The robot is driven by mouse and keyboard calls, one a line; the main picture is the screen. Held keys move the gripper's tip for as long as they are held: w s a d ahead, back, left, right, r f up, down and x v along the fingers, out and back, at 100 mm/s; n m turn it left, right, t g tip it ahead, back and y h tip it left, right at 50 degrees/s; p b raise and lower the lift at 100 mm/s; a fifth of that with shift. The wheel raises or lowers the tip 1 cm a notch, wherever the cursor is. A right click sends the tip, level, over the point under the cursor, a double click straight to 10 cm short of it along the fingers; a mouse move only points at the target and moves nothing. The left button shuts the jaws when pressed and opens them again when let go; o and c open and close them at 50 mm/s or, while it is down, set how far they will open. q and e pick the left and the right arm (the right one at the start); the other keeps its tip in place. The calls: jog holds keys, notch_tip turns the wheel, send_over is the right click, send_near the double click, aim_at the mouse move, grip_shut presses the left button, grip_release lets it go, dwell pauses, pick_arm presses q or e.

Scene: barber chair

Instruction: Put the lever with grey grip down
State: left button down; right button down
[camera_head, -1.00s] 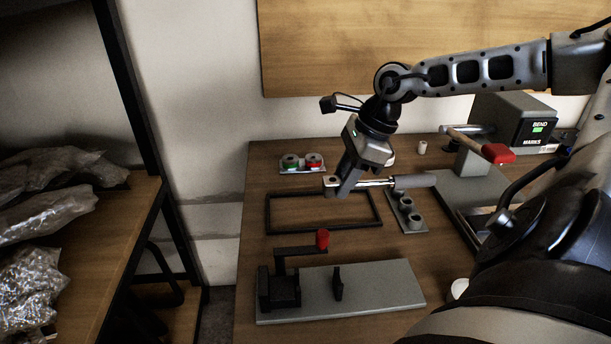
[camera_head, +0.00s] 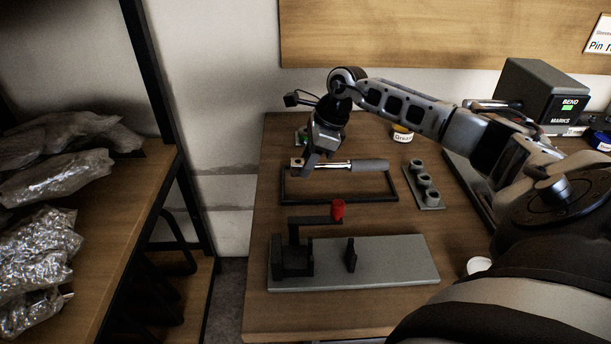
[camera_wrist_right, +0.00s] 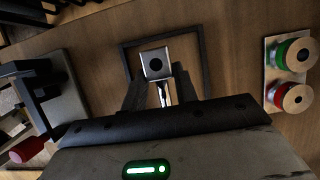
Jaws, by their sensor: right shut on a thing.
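The lever has a chrome shaft, a square metal head with a round hole, and a grey grip (camera_head: 370,165). My right gripper (camera_head: 306,168) is shut on the lever near its head, with the grip pointing right in the head view. The lever is over the black rectangular frame (camera_head: 338,201) on the table; the exact height above it is hard to tell. In the right wrist view the lever's head (camera_wrist_right: 155,64) sits between my fingers, with the frame (camera_wrist_right: 124,58) behind it. My left gripper is not in view.
A grey plate (camera_head: 395,262) with a black clamp and a red-knobbed arm (camera_head: 338,209) stands in front. A BEND MARKS box (camera_head: 540,95) stands at back right.

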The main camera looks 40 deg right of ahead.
jog(key=f, duration=0.1)
jog(key=f+b, duration=0.2)
jog(key=shift+w+f, duration=0.35)
jog(key=shift+f, duration=0.15)
jog(key=shift+b, duration=0.3)
jog(key=c, duration=1.1)
grip_release()
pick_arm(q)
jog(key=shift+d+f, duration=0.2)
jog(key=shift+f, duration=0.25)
